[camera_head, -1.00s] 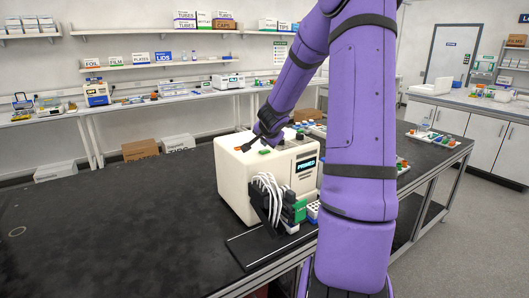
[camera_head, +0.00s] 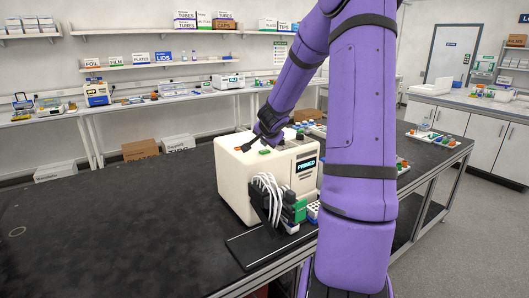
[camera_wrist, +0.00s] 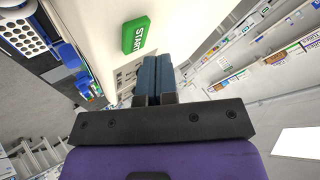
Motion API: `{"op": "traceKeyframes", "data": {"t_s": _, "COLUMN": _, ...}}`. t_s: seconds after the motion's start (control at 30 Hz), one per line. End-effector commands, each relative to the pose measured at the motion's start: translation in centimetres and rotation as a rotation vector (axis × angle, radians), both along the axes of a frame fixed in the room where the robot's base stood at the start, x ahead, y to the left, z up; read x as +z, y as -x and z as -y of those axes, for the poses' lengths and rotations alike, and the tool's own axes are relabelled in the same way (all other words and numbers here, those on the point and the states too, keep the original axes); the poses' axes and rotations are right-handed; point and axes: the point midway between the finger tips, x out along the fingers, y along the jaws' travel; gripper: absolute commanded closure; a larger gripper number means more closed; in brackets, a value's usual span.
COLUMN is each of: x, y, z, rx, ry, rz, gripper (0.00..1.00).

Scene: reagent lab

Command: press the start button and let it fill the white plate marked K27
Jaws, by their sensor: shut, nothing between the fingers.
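The cream dispenser machine (camera_head: 235,185) stands on the black bench, its display (camera_head: 306,165) reading PRIMED. The green START button is on the machine's body in the wrist view (camera_wrist: 137,35); a small green patch also shows on its top in the head view (camera_head: 265,151). My gripper (camera_wrist: 152,62) is shut and empty, its fingertips close to the machine beside the button. I cannot tell whether they touch the machine. A white plate with wells (camera_wrist: 22,36) shows at the wrist view's upper left, and a white well plate (camera_head: 313,209) by the machine's front. No K27 mark is legible.
White tubes (camera_head: 268,186) and a black bracket (camera_head: 262,206) hang at the machine's side above a dark base plate (camera_head: 258,246). The bench (camera_head: 110,225) is clear to the left. My arm hides much of the bench right of the machine.

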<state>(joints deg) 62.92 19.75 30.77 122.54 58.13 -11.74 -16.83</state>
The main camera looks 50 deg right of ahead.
Motion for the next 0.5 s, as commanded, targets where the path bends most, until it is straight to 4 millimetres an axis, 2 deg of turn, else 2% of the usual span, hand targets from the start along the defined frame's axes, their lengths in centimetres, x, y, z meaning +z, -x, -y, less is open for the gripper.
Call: {"op": "traceKeyframes", "data": {"t_s": 0.5, "x": -0.49, "y": 0.01, "z": -0.01, "rx": 0.0, "ry": -0.001, "rz": -0.001, "gripper": 1.0}}
